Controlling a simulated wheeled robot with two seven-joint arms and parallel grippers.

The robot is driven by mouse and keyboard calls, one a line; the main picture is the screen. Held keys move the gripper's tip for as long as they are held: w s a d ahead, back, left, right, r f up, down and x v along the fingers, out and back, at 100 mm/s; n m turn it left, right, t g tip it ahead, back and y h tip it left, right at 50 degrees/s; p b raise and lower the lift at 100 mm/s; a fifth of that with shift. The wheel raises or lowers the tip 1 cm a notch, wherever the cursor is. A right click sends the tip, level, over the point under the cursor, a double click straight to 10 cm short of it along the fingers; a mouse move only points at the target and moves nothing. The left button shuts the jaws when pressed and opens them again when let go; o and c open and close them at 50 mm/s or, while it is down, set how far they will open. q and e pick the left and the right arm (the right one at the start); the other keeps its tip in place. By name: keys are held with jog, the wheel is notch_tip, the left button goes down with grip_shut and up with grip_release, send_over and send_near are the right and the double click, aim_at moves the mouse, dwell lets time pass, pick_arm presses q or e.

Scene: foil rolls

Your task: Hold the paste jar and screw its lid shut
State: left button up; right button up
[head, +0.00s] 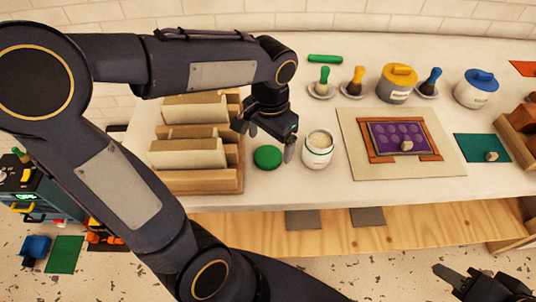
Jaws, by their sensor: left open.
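The paste jar (318,156) is white with a label and stands upright on the counter. Its top is open and pale paste shows inside. A round green lid (267,157) lies flat on the counter just left of the jar. My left gripper (266,141) is open and empty, pointing down over the lid, with one finger near the gap between lid and jar. The gripper appears to touch neither, though its exact height is hard to tell. My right gripper (462,280) is at the bottom right corner, far from the jar, partly cut off; its jaw opening is unclear.
A wooden rack (240,178) with cream boards stands left of the lid. A yellow-lidded jar (397,85), a blue-lidded jar (475,90) and brushes on small dishes stand behind. A mat (352,165) with a framed purple panel lies right. The counter in front of the jar is clear.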

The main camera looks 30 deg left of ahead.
aim_at(268, 155)
pick_arm(q)
jog(key=f, duration=0.4)
jog(key=shift+a+f, duration=0.2)
jog(key=shift+f, duration=0.05)
jog(key=c, duration=1)
jog(key=shift+c, duration=0.2)
jog(key=shift+r, duration=0.15)
